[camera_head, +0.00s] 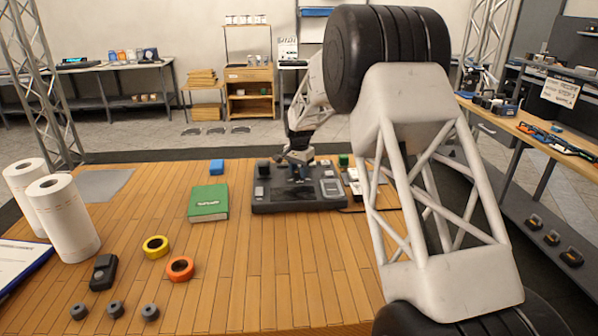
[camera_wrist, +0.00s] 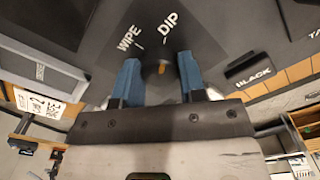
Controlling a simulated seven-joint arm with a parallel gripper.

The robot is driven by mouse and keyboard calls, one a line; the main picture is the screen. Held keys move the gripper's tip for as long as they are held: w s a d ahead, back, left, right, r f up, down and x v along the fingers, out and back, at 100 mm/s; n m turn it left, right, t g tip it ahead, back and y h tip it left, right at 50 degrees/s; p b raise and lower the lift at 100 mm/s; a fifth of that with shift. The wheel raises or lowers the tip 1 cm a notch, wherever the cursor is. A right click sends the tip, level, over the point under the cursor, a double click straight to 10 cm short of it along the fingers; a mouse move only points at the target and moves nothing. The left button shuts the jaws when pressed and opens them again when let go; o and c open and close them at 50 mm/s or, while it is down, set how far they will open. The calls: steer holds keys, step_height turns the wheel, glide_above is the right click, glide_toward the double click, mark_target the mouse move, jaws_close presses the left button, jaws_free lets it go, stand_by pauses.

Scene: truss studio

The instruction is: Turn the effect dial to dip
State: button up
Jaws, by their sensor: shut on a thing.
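The effect dial (camera_wrist: 152,76) is a dark round knob with an orange mark on it, partly hidden between my fingers in the wrist view. My gripper (camera_wrist: 159,66) has its two blue fingers on either side of the dial, shut on it. The printed labels WIPE (camera_wrist: 129,38) and DIP (camera_wrist: 170,22) lie on the panel beyond the dial, each with a short tick. The orange mark sits roughly in line with the DIP tick. In the head view my gripper (camera_head: 298,168) is down at the dark console (camera_head: 290,206); the dial cannot be made out there.
A BLACK key (camera_wrist: 250,71) is right of the dial. The table's front middle is clear.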

mark_target(299, 171)
steer(key=o, duration=0.9)
steer(key=shift+r, duration=3.95)
